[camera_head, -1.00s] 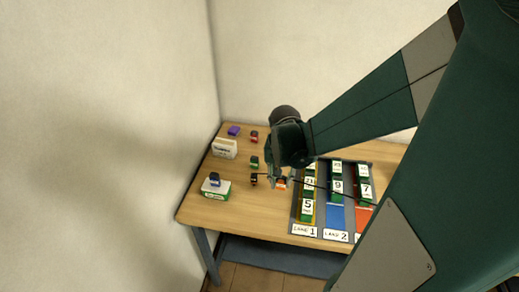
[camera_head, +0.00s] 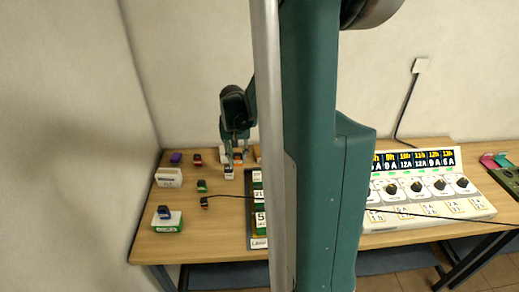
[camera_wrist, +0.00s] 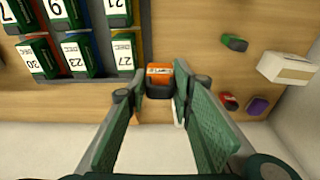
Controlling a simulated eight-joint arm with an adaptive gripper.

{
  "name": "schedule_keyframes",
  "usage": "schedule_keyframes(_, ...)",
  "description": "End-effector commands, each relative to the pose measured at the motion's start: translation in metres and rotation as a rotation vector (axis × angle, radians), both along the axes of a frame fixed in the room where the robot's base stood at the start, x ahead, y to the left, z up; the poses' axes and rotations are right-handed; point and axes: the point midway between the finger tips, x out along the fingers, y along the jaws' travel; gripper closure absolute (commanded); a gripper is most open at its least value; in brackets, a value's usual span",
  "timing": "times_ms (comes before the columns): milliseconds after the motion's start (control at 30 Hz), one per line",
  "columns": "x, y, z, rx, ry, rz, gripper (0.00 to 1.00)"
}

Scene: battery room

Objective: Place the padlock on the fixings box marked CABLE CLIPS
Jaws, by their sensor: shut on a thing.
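My gripper (camera_wrist: 160,85) is shut on a small orange and dark piece with a white label, which I take for the padlock (camera_wrist: 159,72). Its label is too small to read and its shackle is not clear. In the head view my gripper (camera_head: 235,155) is above the back part of the wooden bench, left of my column. A green and white box (camera_head: 168,224) stands at the bench's front left with a small blue item on it. A white box (camera_head: 168,178) stands behind it. I cannot read which box says CABLE CLIPS.
Small purple (camera_head: 176,157), red (camera_head: 197,160), green (camera_head: 202,186) and black (camera_head: 205,202) items stand between the boxes and a tray of numbered green packs (camera_wrist: 83,55). My column hides much of the tray. A panel with knobs (camera_head: 425,200) is at right.

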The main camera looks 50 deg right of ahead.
Motion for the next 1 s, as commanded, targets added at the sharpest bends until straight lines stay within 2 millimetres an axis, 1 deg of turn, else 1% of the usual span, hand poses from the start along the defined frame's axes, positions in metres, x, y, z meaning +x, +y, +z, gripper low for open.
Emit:
schedule_keyframes(33, 0.007, -0.014, 0.003, 0.000, 0.000, -0.002, 0.89)
schedule_keyframes(267, 0.032, -0.071, 0.010, 0.000, 0.000, 0.008, 0.89)
schedule_keyframes(300, 0.035, -0.081, 0.010, 0.000, 0.000, 0.009, 0.89)
schedule_keyframes(533, 0.054, -0.140, 0.014, 0.000, -0.002, 0.019, 0.89)
schedule_keyframes(700, 0.063, -0.181, 0.014, -0.001, -0.002, 0.026, 0.89)
schedule_keyframes(833, 0.067, -0.205, 0.014, -0.002, -0.002, 0.030, 0.89)
schedule_keyframes(900, 0.069, -0.214, 0.013, -0.002, -0.002, 0.032, 0.89)
schedule_keyframes(1000, 0.070, -0.222, 0.013, -0.002, -0.002, 0.034, 0.89)
